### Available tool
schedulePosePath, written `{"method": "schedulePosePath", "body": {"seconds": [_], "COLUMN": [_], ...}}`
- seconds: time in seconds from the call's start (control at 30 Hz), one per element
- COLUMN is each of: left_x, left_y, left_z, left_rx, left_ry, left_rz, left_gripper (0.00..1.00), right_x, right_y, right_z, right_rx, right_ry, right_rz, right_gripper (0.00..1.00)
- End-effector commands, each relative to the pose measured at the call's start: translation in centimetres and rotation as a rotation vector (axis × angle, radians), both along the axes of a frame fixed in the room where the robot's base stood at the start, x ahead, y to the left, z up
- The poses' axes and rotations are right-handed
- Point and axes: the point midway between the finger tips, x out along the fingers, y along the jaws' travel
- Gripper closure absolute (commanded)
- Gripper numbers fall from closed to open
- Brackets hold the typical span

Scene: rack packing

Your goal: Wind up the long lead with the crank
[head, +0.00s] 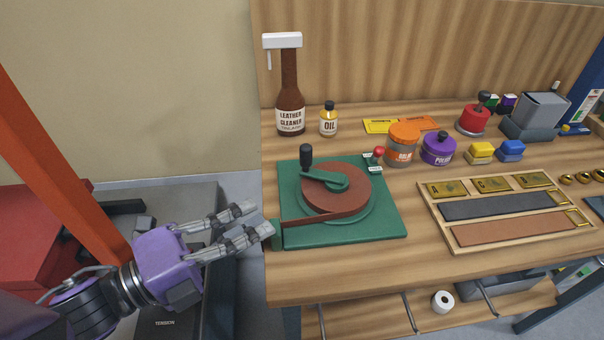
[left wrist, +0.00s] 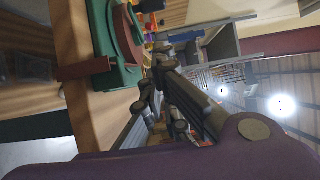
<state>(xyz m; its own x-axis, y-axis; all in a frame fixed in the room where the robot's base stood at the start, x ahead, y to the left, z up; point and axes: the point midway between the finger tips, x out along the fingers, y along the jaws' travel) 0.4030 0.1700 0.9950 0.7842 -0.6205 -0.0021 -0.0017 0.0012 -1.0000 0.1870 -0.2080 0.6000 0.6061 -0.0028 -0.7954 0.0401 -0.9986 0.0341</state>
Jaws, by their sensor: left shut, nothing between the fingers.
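The crank winder is a green base plate (head: 370,225) on the bench, with a brown lead (head: 338,194) wound on its round reel. A green crank arm (head: 325,179) lies over the reel, and its black knob (head: 306,156) stands upright at the back left. A strip of the lead runs from the reel to the base's front left corner. My left gripper (head: 262,219) is shut and empty beside that corner, at the bench's left edge; I cannot tell whether it touches. The left wrist view shows the green base (left wrist: 106,40) and brown lead (left wrist: 128,38). My right gripper is out of view.
Behind the winder stand a leather cleaner bottle (head: 291,100), an oil bottle (head: 329,122), an orange jar (head: 402,146) and a purple jar (head: 438,150). A wooden tray (head: 440,232) with leather strips lies to the right. The bench's front strip is clear.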

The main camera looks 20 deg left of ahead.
Motion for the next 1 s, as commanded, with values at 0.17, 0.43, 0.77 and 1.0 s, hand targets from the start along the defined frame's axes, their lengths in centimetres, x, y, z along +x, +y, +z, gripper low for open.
{"method": "schedulePosePath", "body": {"seconds": [0.17,0.43,0.77,1.0], "left_x": [2.0,5.5,10.0,11.3], "left_y": [-1.5,-4.2,-5.3,-5.2], "left_z": [0.3,0.2,0.1,-0.1], "left_rx": [-0.002,-0.003,-0.001,-0.001], "left_ry": [-0.005,-0.002,0.001,0.003], "left_rz": [0.0,0.002,0.004,0.003], "left_gripper": [1.0,1.0,1.0,1.0], "right_x": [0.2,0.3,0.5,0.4], "right_y": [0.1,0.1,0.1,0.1], "right_z": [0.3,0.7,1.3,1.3], "right_rx": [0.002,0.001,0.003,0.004], "right_ry": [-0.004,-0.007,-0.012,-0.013], "right_rz": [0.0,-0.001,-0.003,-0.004], "right_gripper": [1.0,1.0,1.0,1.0]}}
